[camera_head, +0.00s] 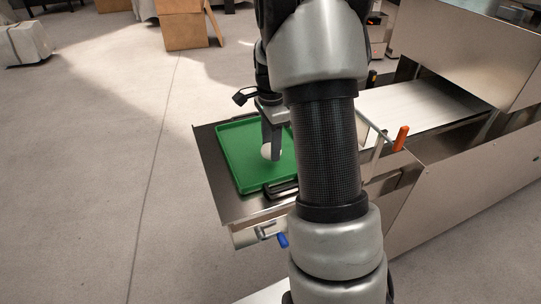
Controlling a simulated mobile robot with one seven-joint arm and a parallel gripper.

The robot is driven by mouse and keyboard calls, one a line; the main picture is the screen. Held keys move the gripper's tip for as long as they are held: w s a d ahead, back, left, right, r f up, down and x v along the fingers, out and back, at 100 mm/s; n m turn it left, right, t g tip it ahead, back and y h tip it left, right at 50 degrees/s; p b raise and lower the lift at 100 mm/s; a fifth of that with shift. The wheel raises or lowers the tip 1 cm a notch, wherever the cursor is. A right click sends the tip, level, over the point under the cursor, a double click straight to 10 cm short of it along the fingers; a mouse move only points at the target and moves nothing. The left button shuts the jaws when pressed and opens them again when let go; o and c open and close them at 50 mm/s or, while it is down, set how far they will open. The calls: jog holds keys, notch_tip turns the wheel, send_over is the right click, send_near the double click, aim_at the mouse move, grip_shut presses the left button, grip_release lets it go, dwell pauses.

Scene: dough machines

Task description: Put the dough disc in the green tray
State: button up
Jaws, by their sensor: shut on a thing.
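The green tray (236,177) lies on a metal shelf at the end of the machine, left of my arm. My gripper (271,153) points down over the right part of the tray. It is shut on the pale dough disc (266,152), which shows as a small whitish edge at the fingertips. The disc is over the tray's floor; I cannot tell whether it touches it. My arm hides the tray's right side and part of the gripper.
The metal shelf (211,160) borders the tray. A steel machine with a pale conveyor belt (423,108) stands at the right, with an orange handle (401,138) near its corner. A blue knob (283,240) sits below the shelf. Open floor lies left; cardboard boxes (182,28) stand far back.

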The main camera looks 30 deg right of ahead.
jog(key=shift+f, duration=1.9)
jog(key=shift+f+b, duration=0.2)
jog(key=shift+b, duration=0.15)
jog(key=o, duration=1)
jog(key=shift+o, duration=0.2)
